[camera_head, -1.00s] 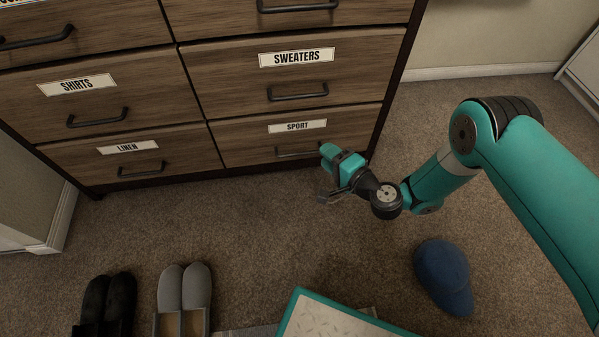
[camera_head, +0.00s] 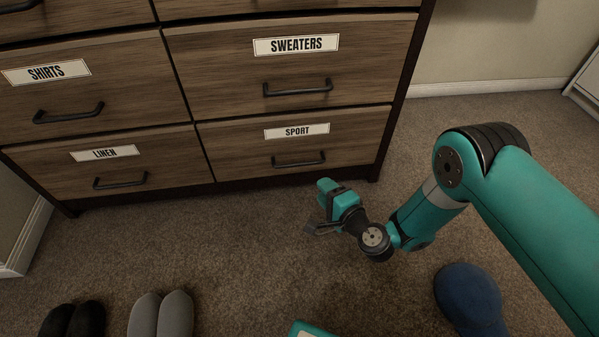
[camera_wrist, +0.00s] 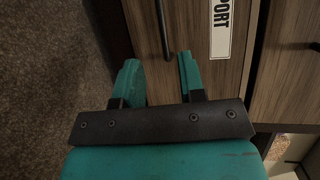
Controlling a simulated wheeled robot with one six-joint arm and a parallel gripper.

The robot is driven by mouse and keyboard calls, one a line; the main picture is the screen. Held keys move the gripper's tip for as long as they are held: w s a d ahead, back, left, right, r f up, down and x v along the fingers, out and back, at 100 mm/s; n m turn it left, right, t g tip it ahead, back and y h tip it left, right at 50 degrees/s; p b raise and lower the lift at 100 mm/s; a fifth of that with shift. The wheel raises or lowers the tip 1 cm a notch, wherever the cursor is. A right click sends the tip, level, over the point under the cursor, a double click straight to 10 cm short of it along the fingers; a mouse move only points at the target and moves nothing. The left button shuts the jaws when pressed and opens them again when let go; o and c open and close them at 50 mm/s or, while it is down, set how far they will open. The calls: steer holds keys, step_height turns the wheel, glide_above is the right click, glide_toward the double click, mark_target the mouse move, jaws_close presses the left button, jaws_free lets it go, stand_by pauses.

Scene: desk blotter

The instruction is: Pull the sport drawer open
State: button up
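The sport drawer (camera_head: 240,155) is the bottom right drawer of a wooden dresser and looks shut. Its white label reads SPORT (camera_head: 297,131). Its dark bar handle (camera_head: 299,162) shows whole below the label. My gripper (camera_head: 328,203) is in front of the drawer, below and right of the handle in the head view, apart from it. In the wrist view my gripper (camera_wrist: 160,72) is open and empty. The handle (camera_wrist: 162,30) runs up the picture beyond the fingertips, roughly in line with the gap between them. The label (camera_wrist: 221,25) is right of it.
The sweaters drawer (camera_head: 230,75) is above and the linen drawer (camera_head: 60,178) is to the left, both shut. A blue cap (camera_head: 470,298) lies on the carpet at the right. Grey slippers (camera_head: 160,315) and black slippers (camera_head: 72,321) stand at lower left. Carpet before the drawer is clear.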

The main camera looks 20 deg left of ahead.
mark_target(300, 164)
steer(key=shift+b+x, duration=3.45)
steer(key=shift+x, duration=2.95)
steer(key=shift+w+d, duration=0.1)
steer(key=shift+d, duration=0.05)
jaws_close()
